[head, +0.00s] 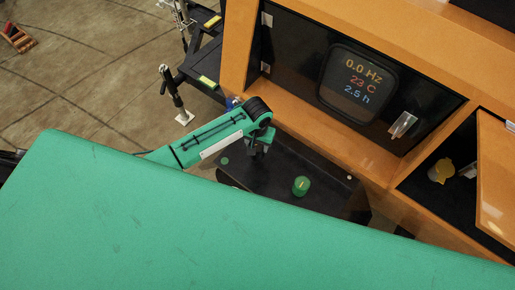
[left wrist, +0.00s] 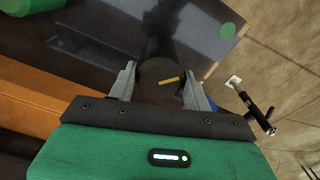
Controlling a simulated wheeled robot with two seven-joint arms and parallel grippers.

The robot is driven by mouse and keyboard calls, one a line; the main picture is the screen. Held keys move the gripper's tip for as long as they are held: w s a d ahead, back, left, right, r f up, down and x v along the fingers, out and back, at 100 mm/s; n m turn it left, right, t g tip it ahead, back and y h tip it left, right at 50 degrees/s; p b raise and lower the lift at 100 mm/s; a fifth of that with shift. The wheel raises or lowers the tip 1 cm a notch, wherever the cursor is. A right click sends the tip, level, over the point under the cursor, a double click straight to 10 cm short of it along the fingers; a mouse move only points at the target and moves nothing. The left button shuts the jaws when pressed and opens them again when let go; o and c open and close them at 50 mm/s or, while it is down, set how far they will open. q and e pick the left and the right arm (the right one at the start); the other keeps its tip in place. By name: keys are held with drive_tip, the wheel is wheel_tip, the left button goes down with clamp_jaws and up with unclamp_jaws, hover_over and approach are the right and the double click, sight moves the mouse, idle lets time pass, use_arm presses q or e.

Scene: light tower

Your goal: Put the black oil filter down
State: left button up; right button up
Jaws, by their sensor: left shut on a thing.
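My left gripper (head: 262,150) is over the dark tabletop (head: 327,196), below the orange cabinet. In the left wrist view its two grey fingers (left wrist: 160,88) are shut on the sides of the black oil filter (left wrist: 158,92), a dark cylinder with an orange-yellow mark on its end. In the head view the filter is mostly hidden by the gripper and hard to tell from the dark surface. I cannot tell whether its base touches the surface. A green disc (head: 225,161) lies flat left of the gripper; it also shows in the left wrist view (left wrist: 227,31). My right gripper is not in view.
A green cylinder with a yellow mark (head: 301,186) stands on the tabletop right of the gripper. The orange cabinet (head: 305,100) with a display (head: 357,84) rises behind. A black stand (head: 174,94) is on the floor at left. An open compartment at right holds a yellow item (head: 440,171).

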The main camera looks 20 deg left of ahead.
use_arm(q)
drive_tip(key=shift+w+f+p, duration=0.1)
drive_tip(key=shift+f+p, duration=0.2)
drive_tip(key=shift+f, duration=2.15)
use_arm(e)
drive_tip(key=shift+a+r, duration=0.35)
use_arm(q)
drive_tip(key=o, duration=1.2)
drive_tip(key=shift+f, duration=0.1)
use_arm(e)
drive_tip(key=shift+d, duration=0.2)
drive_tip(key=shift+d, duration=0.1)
use_arm(q)
drive_tip(key=shift+r, duration=0.35)
wheel_tip(320, 180, up, 12)
drive_tip(key=shift+f+b, duration=0.25)
drive_tip(key=shift+b, duration=0.6)
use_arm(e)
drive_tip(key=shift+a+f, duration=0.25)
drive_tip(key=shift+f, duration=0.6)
